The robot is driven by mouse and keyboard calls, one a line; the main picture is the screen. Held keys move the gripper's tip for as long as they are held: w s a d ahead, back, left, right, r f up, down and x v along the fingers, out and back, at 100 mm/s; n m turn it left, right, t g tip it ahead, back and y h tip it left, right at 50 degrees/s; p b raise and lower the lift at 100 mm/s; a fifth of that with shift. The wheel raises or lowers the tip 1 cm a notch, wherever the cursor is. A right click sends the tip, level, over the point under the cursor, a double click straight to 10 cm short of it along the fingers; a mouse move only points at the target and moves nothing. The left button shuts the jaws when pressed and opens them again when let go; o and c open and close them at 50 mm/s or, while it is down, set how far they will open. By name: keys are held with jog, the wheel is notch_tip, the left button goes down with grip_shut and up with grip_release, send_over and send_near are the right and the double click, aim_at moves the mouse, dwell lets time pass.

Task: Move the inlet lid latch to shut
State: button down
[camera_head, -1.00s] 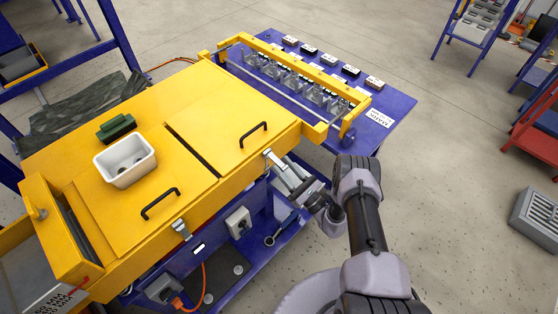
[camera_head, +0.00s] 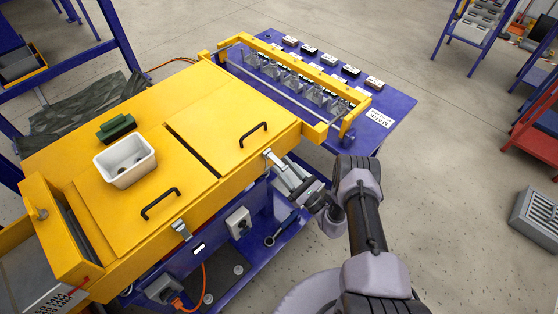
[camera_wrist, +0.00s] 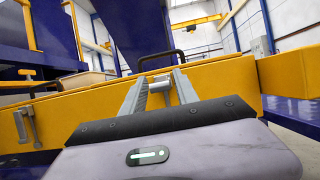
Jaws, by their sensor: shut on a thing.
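The yellow machine has two flat lids, each with a black handle: the near-left lid (camera_head: 130,200) and the far-right lid (camera_head: 228,125). A small metal latch (camera_head: 270,154) sits on the front edge below the far-right lid. My gripper (camera_head: 279,168) is shut on this latch, and its fingers hide most of it. In the wrist view, the fingers of my gripper (camera_wrist: 160,84) reach the yellow edge below a black handle (camera_wrist: 160,57). A second latch (camera_head: 181,229) is on the near-left lid's front edge, and it also shows in the wrist view (camera_wrist: 25,125).
A white bin (camera_head: 110,177) and a green block (camera_head: 116,127) stand on the yellow top. A yellow-framed rack (camera_head: 325,68) on a blue table lies beyond the right end. A grey control box (camera_head: 238,222) is below the edge.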

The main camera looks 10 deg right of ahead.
jog(key=shift+f, duration=0.1)
dwell(0.4)
jog(key=shift+w+a+f+b, duration=0.1)
jog(key=shift+f+b, duration=0.6)
jog(key=shift+f, duration=0.2)
jog(key=shift+w+a+f, duration=0.3)
jog(key=shift+w+f, duration=0.1)
jog(key=shift+f, duration=0.35)
jog(key=shift+w+a+f, duration=0.4)
jog(key=shift+w+f, duration=0.15)
jog(key=shift+f, duration=0.1)
